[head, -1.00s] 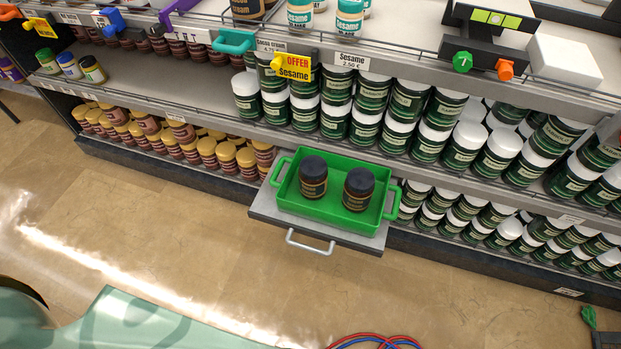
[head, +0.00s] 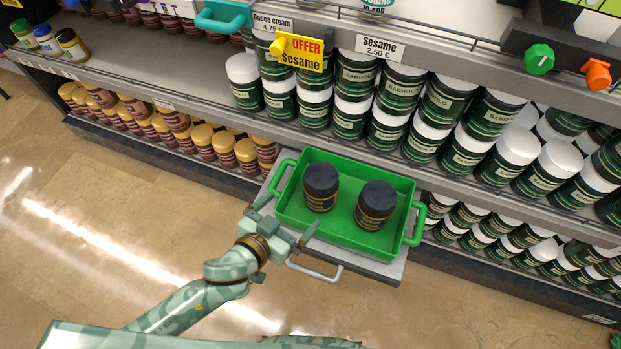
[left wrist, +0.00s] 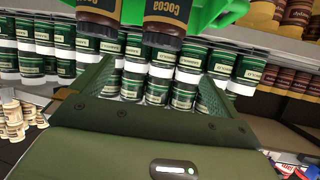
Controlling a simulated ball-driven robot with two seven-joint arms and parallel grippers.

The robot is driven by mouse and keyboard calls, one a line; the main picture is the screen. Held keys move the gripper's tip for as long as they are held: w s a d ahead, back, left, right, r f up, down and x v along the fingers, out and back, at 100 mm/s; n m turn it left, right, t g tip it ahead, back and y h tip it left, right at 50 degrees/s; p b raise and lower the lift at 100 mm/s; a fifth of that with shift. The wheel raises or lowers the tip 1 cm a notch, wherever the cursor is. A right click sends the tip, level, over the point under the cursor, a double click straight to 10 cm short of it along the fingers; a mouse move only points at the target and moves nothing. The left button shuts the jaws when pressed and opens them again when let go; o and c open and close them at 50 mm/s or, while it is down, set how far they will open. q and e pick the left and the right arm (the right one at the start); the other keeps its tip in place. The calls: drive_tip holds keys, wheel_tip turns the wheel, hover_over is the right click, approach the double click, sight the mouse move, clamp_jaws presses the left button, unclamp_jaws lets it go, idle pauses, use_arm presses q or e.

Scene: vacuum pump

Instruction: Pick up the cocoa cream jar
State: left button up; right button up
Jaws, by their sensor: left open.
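Two dark cocoa cream jars with black lids stand upright in a green tray (head: 290,217): a left jar (head: 321,188) and a right jar (head: 376,205). My left gripper (head: 288,216) is open and empty at the tray's near left corner, short of the left jar. In the left wrist view the picture is upside down. There the two jars (left wrist: 97,22) (left wrist: 166,20) show "COCOA" labels at the top edge, beyond the open fingers (left wrist: 150,90). My right gripper is not in view.
The tray sits on a grey pull-out board (head: 385,268) with a metal handle (head: 314,270). A shelf edge (head: 440,185) with rows of green sesame jars (head: 355,115) lies behind and above it. Yellow-lidded jars (head: 203,140) fill the lower shelf at left. The floor in front is clear.

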sight(315, 187)
use_arm(q)
drive_tip(key=b+x, duration=0.4)
drive_tip(key=x, duration=0.6)
drive_tip(key=shift+f, duration=0.25)
drive_tip(key=shift+w+d+f, duration=0.1)
drive_tip(key=shift+w+d, duration=0.15)
drive_tip(key=shift+w, duration=0.3)
drive_tip(key=b+x, duration=0.3)
drive_tip(key=x, duration=0.2)
drive_tip(key=shift+a+f, duration=0.15)
drive_tip(key=shift+a, duration=0.1)
drive_tip(key=shift+w, duration=0.1)
drive_tip(key=shift+r, duration=0.2)
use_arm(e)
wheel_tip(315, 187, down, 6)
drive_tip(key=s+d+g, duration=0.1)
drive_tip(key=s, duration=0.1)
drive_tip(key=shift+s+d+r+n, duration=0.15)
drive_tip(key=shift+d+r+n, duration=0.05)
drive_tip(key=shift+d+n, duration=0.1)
use_arm(q)
drive_tip(key=c, duration=1.9)
